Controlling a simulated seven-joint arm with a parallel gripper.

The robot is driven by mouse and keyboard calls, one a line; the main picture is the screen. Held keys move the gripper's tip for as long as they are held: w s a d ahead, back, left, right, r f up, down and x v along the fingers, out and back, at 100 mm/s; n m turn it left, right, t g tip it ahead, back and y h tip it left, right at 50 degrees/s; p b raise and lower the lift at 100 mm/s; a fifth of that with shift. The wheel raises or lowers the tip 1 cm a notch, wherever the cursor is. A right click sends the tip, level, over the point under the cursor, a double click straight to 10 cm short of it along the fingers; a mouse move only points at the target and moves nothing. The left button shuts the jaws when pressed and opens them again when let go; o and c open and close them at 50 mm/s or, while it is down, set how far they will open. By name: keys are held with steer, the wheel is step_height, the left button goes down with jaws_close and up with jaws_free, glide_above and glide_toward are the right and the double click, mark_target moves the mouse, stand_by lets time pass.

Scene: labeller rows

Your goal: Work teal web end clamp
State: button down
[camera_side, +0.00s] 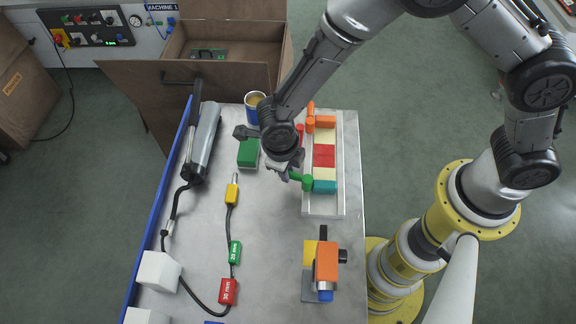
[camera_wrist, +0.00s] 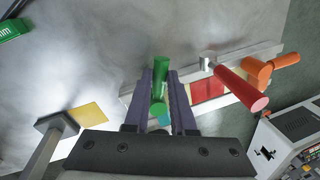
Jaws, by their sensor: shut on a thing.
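My gripper (camera_side: 288,172) points down at the left edge of a pale rail fixture (camera_side: 323,212). It is shut on a green handle (camera_side: 307,182), beside a teal block (camera_side: 324,187) at the near end of a row of cream and red blocks. In the wrist view, the green handle (camera_wrist: 160,85) stands between the two dark fingers (camera_wrist: 160,95). A little teal (camera_wrist: 164,121) shows behind it. The clamp's base is hidden by my gripper.
A red handle (camera_wrist: 240,88) and an orange handle (camera_wrist: 258,70) stand farther along the fixture. A green box (camera_side: 248,153) and a blue can (camera_side: 253,108) are left of my gripper. An orange and blue device (camera_side: 326,265) stands nearer.

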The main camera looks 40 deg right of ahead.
steer(key=shift+a+r, duration=0.1)
steer(key=shift+r, duration=0.05)
steer(key=c, duration=0.8)
jaws_free()
steer(key=shift+o, duration=0.2)
step_height(320, 180, up, 13)
steer(key=s+a, duration=0.1)
steer(key=a, duration=0.1)
steer(key=shift+a+r, duration=0.2)
steer(key=shift+s, duration=0.1)
